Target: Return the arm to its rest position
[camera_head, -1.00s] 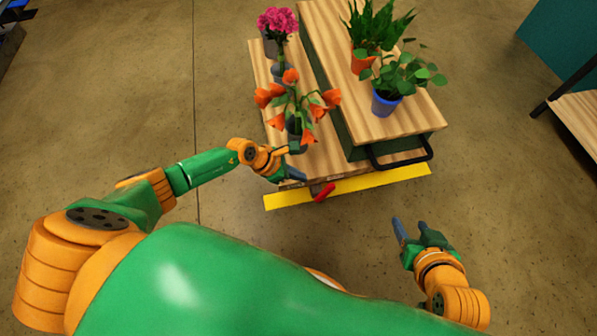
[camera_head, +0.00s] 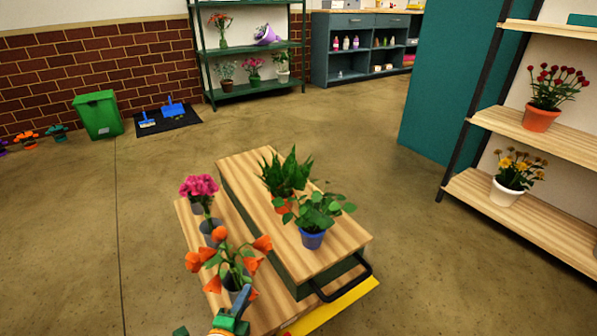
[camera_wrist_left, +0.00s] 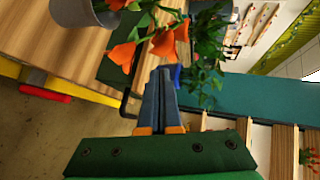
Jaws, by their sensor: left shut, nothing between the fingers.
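My left gripper (camera_head: 241,297) is at the bottom of the head view, in front of the lower bench step (camera_head: 268,313) and close to the orange flowers (camera_head: 262,244). In the left wrist view its two blue-grey fingers (camera_wrist_left: 160,88) lie together, shut, with nothing between them. The orange flowers (camera_wrist_left: 123,54) and their grey pot (camera_wrist_left: 85,12) are beyond the fingertips in that view. From the picture I cannot tell whether the gripper touches a plant. Most of the left arm is out of the head view. My right gripper is not in view.
Pink flowers (camera_head: 199,186) stand farther back on the lower step. Green plants, one in a blue pot (camera_head: 312,239), stand on the upper step (camera_head: 340,240). A black handle (camera_head: 362,276) and yellow edge (camera_head: 345,303) mark the near end. Open floor (camera_head: 150,250) lies left; shelves stand right.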

